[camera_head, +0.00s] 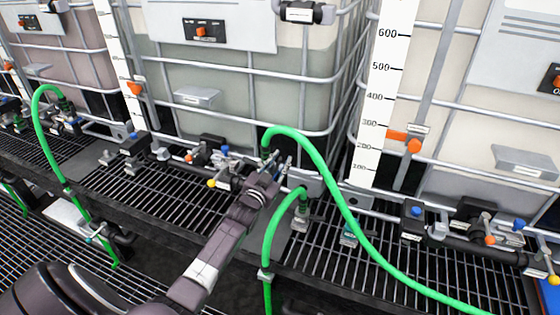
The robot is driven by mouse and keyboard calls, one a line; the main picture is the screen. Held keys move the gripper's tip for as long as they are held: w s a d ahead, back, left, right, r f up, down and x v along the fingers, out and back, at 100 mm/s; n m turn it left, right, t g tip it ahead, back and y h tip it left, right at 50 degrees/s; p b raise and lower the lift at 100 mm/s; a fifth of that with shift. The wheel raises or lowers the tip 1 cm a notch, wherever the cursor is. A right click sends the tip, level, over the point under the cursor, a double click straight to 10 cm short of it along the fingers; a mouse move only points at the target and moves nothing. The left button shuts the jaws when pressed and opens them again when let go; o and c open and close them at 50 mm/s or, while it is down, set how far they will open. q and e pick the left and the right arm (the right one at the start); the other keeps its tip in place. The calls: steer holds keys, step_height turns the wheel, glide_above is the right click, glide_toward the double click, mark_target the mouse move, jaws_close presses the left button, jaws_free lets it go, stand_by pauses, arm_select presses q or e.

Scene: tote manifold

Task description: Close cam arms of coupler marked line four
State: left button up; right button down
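My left arm reaches in from the bottom left. Its gripper (277,164) is at the manifold in front of the middle tote, beside the upper end of a green hose (300,138). A second coupler (302,212) with a green hose stands upright on the grating just right of the gripper. Labels are too small to read, so I cannot tell which coupler is line four. My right gripper is not in view.
Caged totes (240,85) stand along the back, with a white level scale (385,95) between two. Valves with blue and yellow knobs (212,183) sit left of the gripper. The long green hose sweeps down right across the grating (350,262). Another green hose (45,130) hangs at left.

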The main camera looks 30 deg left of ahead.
arm_select(q)
steer(key=s+d+f+m+b, duration=0.4)
steer(key=s+m, duration=0.3)
steer(key=m, duration=0.5)
steer(key=shift+s+d+f+n+g+h+b, duration=0.2)
steer(key=shift+s+d+f+n+g, duration=1.3)
steer(key=shift+f, duration=1.95)
steer(key=shift+s+d+f+n+g+h+b, duration=0.15)
steer(key=shift+s+d+f+n+g, duration=0.5)
steer(key=shift+s+f, duration=2.2)
steer(key=shift+s+d+f+n+g+h+b, duration=0.2)
steer(key=shift+s+d+f+n+g, duration=0.9)
steer(key=shift+f, duration=2.9)
steer(key=shift+s+d+m, duration=0.2)
steer(key=shift+s+m, duration=0.05)
